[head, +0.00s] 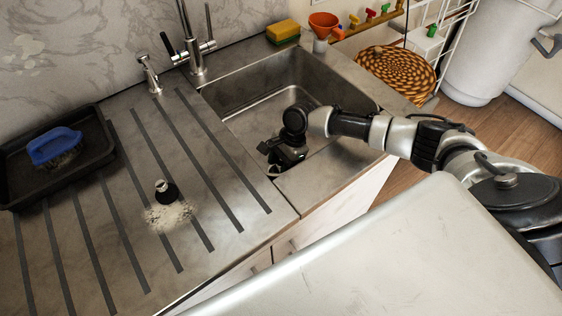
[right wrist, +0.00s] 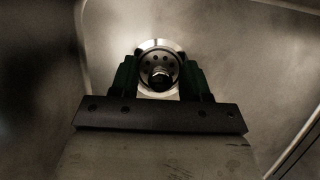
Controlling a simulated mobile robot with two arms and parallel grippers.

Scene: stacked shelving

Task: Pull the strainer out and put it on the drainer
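The strainer (right wrist: 160,76) is a round metal piece with holes and a dark central knob. It sits in the drain at the bottom of the sink (head: 254,75). My right gripper (right wrist: 158,70) is open, with its two dark green fingers apart on either side of the strainer's knob. I cannot tell whether they touch it. In the head view the right gripper (head: 276,162) reaches down into the near part of the sink and hides the drain. The drainer (head: 105,215) is the grey counter with dark strips, left of the sink. My left gripper is out of view.
A black tray (head: 95,165) with a blue brush (head: 54,146) lies far left. The faucet (head: 195,55) stands behind the sink. A yellow sponge (head: 283,31) and orange funnel (head: 323,23) are behind right.

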